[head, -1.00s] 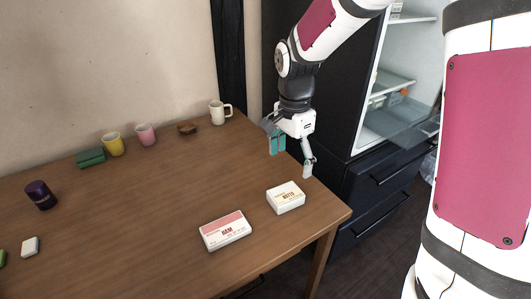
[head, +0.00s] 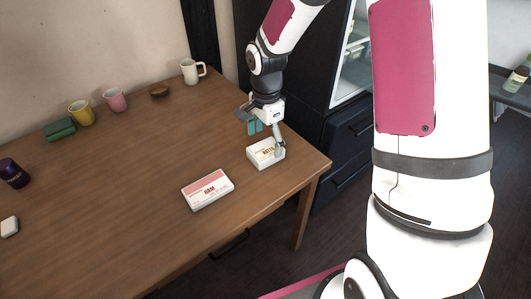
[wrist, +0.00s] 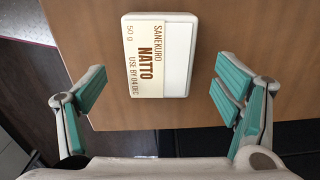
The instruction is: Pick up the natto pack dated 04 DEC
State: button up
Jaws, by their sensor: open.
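The natto pack (head: 262,158) is a white box with a cream label, lying flat near the right corner of the table. In the wrist view the natto pack (wrist: 158,58) shows the words NATTO and USE BY 04 DEC. My gripper (head: 265,137) is open and empty, above and just behind the pack in the head view. In the wrist view my gripper (wrist: 158,90) has its teal-padded fingers spread wide, one on either side of the pack's position. The pack lies ahead of the palm, and I see no finger touching it.
A ham pack (head: 208,190) lies left of the natto on the wooden table (head: 130,180). A white mug (head: 190,72), a brown item (head: 158,90), pink (head: 115,100) and yellow (head: 80,113) cups, a green item (head: 60,129) and a purple can (head: 14,173) stand farther off.

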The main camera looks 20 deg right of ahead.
aim_at(266, 148)
notch_tip(266, 148, down, 4)
jog(key=shift+a+f+b, duration=0.1)
jog(key=shift+b, duration=0.25)
jog(key=shift+c, duration=0.5)
jog(key=c, duration=1.2)
jog(key=shift+o, duration=0.2)
